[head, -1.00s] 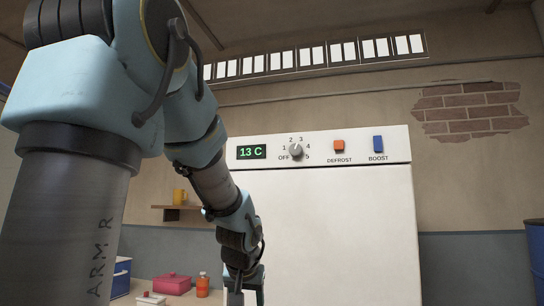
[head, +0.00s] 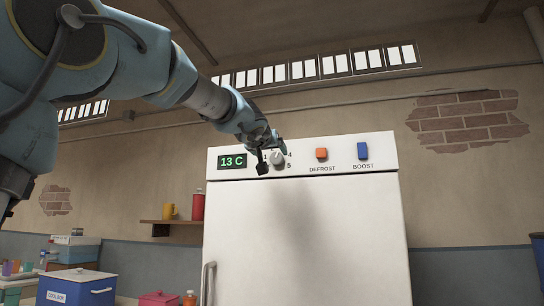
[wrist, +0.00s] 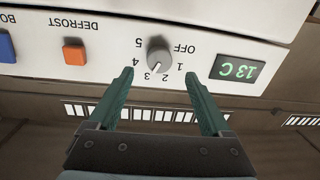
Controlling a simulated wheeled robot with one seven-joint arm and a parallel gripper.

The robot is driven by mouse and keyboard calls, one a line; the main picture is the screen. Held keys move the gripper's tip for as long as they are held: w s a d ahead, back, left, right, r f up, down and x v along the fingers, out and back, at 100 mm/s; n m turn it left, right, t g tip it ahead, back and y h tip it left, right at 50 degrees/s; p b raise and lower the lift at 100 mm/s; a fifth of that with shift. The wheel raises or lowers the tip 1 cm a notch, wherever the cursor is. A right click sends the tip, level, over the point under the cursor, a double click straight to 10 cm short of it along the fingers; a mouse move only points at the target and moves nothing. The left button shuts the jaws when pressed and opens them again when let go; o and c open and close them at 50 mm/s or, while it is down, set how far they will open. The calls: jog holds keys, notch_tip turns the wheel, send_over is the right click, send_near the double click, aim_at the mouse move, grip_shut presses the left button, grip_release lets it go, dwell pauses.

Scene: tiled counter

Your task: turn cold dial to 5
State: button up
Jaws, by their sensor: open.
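The cold dial (head: 277,157) is a round grey knob on the white panel at the top of the fridge (head: 300,240). In the wrist view, which is upside down, the dial (wrist: 159,54) has a pale pointer mark aimed roughly between 2 and 3. The marks OFF and 1 to 5 ring it. My gripper (wrist: 160,77) is open, its two teal fingers spread to either side of the dial, with the tips just short of it in that picture. In the head view my gripper (head: 272,156) partly hides the dial and its marks. I cannot tell whether a finger touches it.
A green display (head: 233,161) reads 13 C left of the dial. An orange defrost button (head: 321,154) and a blue boost button (head: 363,151) sit to its right. A shelf (head: 172,222) with a yellow mug and red canister is on the wall at left.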

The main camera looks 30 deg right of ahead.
aim_at(276, 158)
jog(key=p+x, duration=0.1)
jog(key=x, duration=0.5)
jog(key=shift+s+p, duration=0.1)
jog(key=shift+p, duration=0.2)
grip_shut()
dwell(0.4)
